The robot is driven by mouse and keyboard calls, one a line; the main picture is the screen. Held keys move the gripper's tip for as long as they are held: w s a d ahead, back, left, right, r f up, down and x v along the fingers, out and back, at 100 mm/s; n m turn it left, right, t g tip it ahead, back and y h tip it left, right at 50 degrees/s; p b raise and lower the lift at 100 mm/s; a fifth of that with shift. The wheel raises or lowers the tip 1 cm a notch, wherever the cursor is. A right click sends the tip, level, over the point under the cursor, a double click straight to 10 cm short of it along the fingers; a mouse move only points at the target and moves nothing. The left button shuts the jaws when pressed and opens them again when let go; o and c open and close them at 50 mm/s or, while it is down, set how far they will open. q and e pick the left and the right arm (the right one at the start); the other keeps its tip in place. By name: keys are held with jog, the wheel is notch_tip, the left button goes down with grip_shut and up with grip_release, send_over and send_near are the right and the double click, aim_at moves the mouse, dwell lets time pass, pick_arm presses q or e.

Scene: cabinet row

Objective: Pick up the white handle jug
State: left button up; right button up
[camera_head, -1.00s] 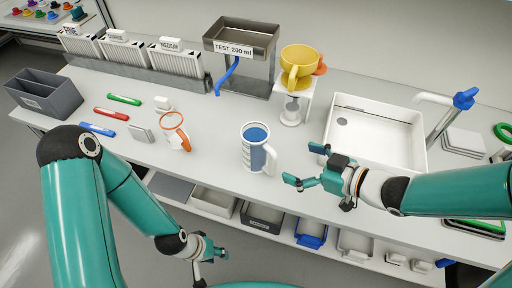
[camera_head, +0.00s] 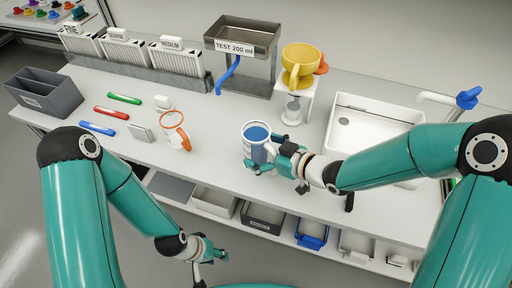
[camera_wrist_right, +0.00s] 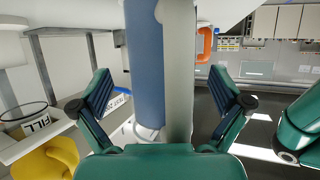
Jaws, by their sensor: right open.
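The white handle jug (camera_head: 253,133) stands on the counter in the head view, with blue contents and its handle toward the right. My right gripper (camera_head: 272,154) is at the handle side of the jug. In the right wrist view the white handle (camera_wrist_right: 179,75) and the blue jug body (camera_wrist_right: 145,60) stand between the fingers of my right gripper (camera_wrist_right: 160,98). The fingers are open, with a gap on both sides. My left gripper (camera_head: 216,254) hangs low in front of the counter, away from the jug; its jaws are too small to read.
An orange-handled jug (camera_head: 172,122) stands to the left. A yellow cup (camera_head: 299,62) sits on a white stand (camera_head: 294,100) behind. The sink (camera_head: 368,125) is at right. Markers (camera_head: 111,113) and a grey bin (camera_head: 45,92) are at far left. Trays fill the shelf below.

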jog(key=shift+r, duration=0.1)
jog(key=c, duration=1.7)
jog(key=shift+r, duration=0.15)
